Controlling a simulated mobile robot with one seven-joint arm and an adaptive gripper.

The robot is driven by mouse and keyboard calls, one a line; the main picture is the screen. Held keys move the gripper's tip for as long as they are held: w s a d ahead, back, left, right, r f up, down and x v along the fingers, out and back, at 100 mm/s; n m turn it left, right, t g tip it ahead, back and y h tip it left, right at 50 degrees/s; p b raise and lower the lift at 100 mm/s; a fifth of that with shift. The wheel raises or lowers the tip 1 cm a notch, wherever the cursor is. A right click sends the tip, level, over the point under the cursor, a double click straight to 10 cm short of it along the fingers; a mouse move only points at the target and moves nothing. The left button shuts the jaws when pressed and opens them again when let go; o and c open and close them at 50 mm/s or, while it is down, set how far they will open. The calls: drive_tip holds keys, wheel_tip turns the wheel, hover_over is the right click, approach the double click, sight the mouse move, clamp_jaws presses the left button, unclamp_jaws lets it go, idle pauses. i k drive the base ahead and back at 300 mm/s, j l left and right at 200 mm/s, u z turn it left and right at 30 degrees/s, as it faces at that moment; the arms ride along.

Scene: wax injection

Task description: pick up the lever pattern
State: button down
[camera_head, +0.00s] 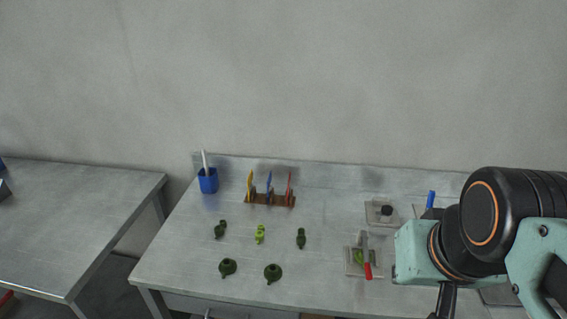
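Several small green wax patterns lie on the grey metal table (330,215). Dark green ones are at the back left (220,229), the back right (301,238), the front left (228,267) and the front middle (273,273). A brighter green pattern (260,234) lies between the two back ones. They are too small to tell which is the lever pattern. My arm comes in from the right, well to the right of these patterns. A dark part below its teal wrist looks like my gripper (445,299); its fingertips cannot be made out.
A blue cup (207,181) with a white stick stands at the back left. A brown rack (262,201) holds yellow, blue and red tools. A light tray (352,268) with green and red items and a plate with a black knob (386,211) are near my arm. Another table (70,220) stands left across a gap.

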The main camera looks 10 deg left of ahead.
sight(260, 234)
drive_tip(key=i+u, duration=0.2)
drive_tip(key=u, duration=0.3)
drive_tip(key=i+l+u, duration=0.1)
drive_tip(key=i+u, duration=0.15)
drive_tip(key=u, duration=0.25)
drive_tip(key=k+j+z, duration=0.15)
drive_tip(key=k, duration=0.25)
drive_tip(key=j+z, duration=0.1)
drive_tip(key=z, duration=0.25)
